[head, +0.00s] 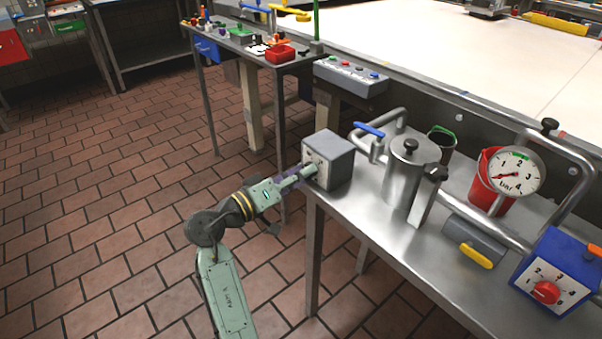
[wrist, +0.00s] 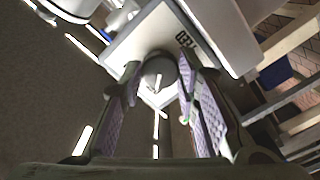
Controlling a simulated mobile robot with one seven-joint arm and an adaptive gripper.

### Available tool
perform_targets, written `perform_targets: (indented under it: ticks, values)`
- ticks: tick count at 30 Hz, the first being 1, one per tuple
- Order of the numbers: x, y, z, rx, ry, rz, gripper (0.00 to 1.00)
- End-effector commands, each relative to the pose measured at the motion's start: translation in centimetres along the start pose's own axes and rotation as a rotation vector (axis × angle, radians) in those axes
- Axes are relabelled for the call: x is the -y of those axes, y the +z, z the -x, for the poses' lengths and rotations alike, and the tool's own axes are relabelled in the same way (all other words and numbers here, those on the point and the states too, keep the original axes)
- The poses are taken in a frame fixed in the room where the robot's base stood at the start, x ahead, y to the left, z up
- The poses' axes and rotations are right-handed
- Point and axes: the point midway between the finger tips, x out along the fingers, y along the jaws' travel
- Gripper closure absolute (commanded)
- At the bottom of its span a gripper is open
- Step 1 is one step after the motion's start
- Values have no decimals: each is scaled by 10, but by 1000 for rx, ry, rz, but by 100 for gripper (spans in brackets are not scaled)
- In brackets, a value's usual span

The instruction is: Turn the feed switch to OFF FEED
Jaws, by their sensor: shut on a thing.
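The feed switch is a grey box (head: 338,158) at the left end of the steel bench in the head view, with a pale face plate turned toward my arm. In the wrist view its plate (wrist: 128,45) carries dark lettering, partly cut off by my finger. A round grey knob (wrist: 158,72) with a light mark stands out from the plate. My gripper (head: 306,173) reaches the plate from the left. In the wrist view my gripper's fingers (wrist: 158,88) are on both sides of the knob, shut on it. The knob is hidden in the head view.
A steel pot (head: 405,170), a blue-handled valve (head: 369,130), a pressure gauge (head: 515,172) and a blue box with a red knob (head: 546,291) stand further right on the bench (head: 400,248). A button panel (head: 350,76) is behind the switch. The tiled floor at left is clear.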

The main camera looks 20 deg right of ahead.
Motion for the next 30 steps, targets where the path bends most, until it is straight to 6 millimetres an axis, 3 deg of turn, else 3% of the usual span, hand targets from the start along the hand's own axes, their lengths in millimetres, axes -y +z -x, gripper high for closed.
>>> perform_targets:
  ticks: [4,5,14,23,26,30]
  values:
    - [0,-2,0,-4,0,0,99]
    - [0,-2,0,-4,0,0,70]
    - [0,-1,0,-2,0,-1,50]
    - [0,0,1,-2,0,-1,50]
    - [0,-1,8,-2,-1,0,50]
    - [1,-1,32,-5,-3,0,50]
